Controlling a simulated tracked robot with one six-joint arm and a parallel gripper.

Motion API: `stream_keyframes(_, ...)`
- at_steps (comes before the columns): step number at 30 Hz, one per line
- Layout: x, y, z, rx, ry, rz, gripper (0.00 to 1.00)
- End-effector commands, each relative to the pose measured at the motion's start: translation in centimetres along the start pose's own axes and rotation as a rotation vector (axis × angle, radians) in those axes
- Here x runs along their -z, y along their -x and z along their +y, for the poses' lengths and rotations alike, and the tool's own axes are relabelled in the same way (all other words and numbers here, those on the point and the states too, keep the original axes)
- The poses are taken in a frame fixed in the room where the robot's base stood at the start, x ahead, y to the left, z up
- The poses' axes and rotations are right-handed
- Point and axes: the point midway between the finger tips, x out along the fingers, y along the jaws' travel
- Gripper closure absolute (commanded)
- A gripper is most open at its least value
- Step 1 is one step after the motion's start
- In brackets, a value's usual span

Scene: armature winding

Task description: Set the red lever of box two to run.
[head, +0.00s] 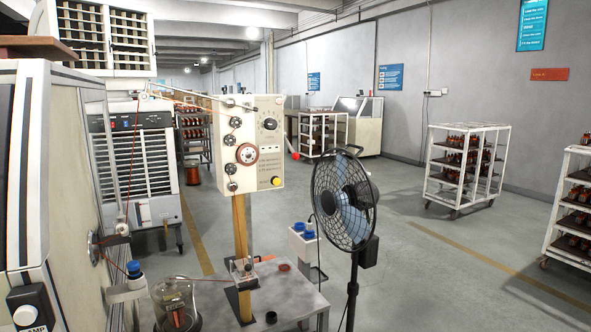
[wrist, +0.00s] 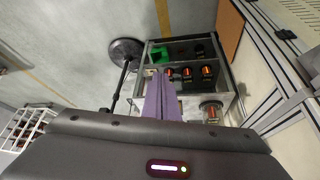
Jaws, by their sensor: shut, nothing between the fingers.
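A cream control box (head: 255,142) stands on a wooden post in the head view, with spools, a black dial and a yellow button on its face. A small red ball (head: 295,156) shows just off its right side and looks like a lever knob. I cannot read which box is number two or any lever marking. My gripper (wrist: 163,98) shows only in the wrist view, with its purple fingers together and empty. It points toward a metal-framed stand (wrist: 232,76) holding dark and orange cylindrical parts. No red lever is clear in the wrist view.
A black pedestal fan (head: 345,200) stands right of the post. A large cream machine (head: 60,190) fills the left side. White racks (head: 465,165) stand farther right, with open grey floor before them.

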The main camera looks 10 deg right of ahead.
Motion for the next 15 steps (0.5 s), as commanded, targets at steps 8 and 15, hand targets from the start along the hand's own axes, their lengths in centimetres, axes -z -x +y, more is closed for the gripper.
stream_keyframes(8,0.1,0.0,0.0,0.000,0.002,0.001,1.00)
stream_keyframes(15,3.9,-0.4,0.4,0.002,0.085,0.073,1.00)
